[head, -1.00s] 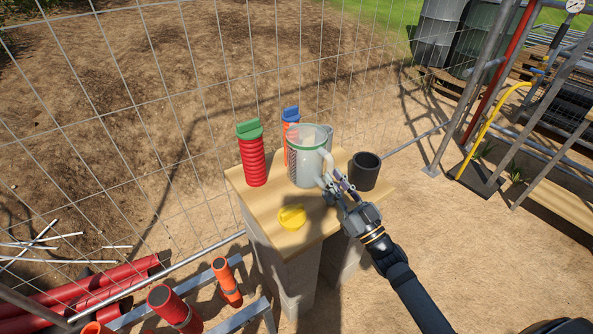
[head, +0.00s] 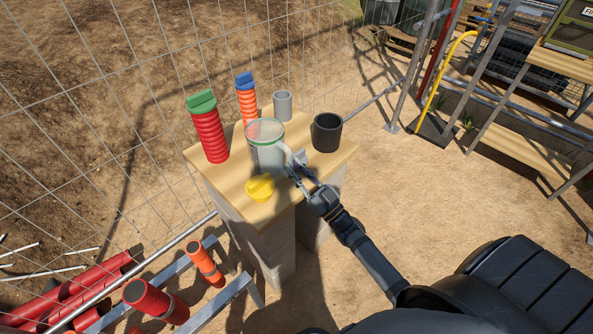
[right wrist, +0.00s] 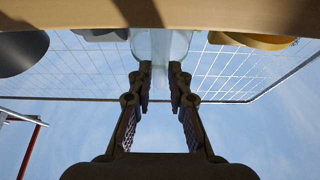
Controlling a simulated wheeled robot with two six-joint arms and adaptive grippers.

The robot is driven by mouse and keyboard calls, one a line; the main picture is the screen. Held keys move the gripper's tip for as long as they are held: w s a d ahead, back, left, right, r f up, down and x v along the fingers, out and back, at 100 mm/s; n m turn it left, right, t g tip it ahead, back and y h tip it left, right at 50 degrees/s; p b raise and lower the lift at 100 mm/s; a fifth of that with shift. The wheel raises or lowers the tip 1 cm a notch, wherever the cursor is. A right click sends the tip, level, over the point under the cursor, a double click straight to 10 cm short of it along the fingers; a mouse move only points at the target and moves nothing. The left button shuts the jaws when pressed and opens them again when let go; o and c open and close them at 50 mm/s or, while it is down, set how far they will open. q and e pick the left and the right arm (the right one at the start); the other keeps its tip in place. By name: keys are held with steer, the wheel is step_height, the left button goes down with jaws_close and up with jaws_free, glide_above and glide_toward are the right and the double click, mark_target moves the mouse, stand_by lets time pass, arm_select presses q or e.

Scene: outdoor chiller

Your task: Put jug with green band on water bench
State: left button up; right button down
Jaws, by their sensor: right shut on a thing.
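The clear jug with a green band (head: 265,150) near its rim is upright over the wooden top of a block-legged stand (head: 222,188). My right gripper (head: 297,168) reaches in from the lower right and is shut on the jug's handle side. In the right wrist view, the two fingers (right wrist: 160,82) close around a part of the pale jug (right wrist: 163,45). I cannot tell whether the jug's base touches the wood. My left gripper is out of view. Which surface is the water bench is not marked; plank shelves (head: 522,153) stand at the right.
Around the jug are a red bottle with green cap (head: 210,135), an orange bottle with blue cap (head: 247,103), a grey cup (head: 283,106), a black cup (head: 327,132) and a yellow lid (head: 260,187). Wire fence stands behind.

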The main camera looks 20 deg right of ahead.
steer(key=c, duration=1.3)
jaws_free()
steer(key=shift+s, duration=0.15)
steer(key=v, duration=1.1)
steer(key=shift+s+d+b, duration=0.2)
steer(key=shift+s+b, duration=0.1)
steer(key=shift+s, duration=0.05)
